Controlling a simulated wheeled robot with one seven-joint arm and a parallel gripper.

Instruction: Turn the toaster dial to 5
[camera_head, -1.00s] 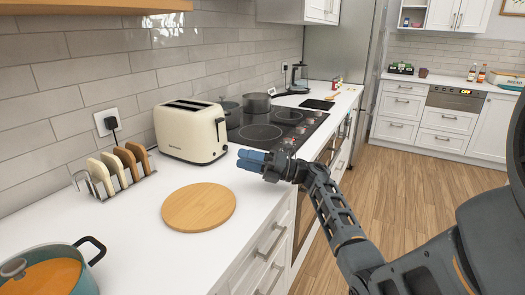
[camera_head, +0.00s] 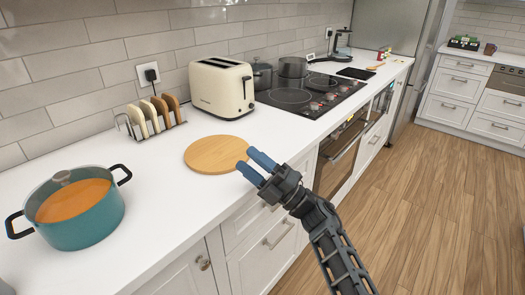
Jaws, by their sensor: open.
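The cream toaster (camera_head: 221,88) stands upright on the white counter near the tiled wall, with two slots on top. Its narrow end faces right and shows a dark lever and a small dial low down (camera_head: 250,104); the dial's setting is too small to read. My gripper (camera_head: 256,166) has two blue fingertips, held apart and empty. It is in front of the toaster, to the lower right, by the counter's front edge and the round wooden board. It touches neither toaster nor dial.
A round wooden board (camera_head: 215,155) lies in front of the toaster. A rack of toast slices (camera_head: 155,116) stands left of it, and a teal pot (camera_head: 85,225) is at the front left. A black cooktop (camera_head: 310,98) with pots lies to the right. The floor at right is clear.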

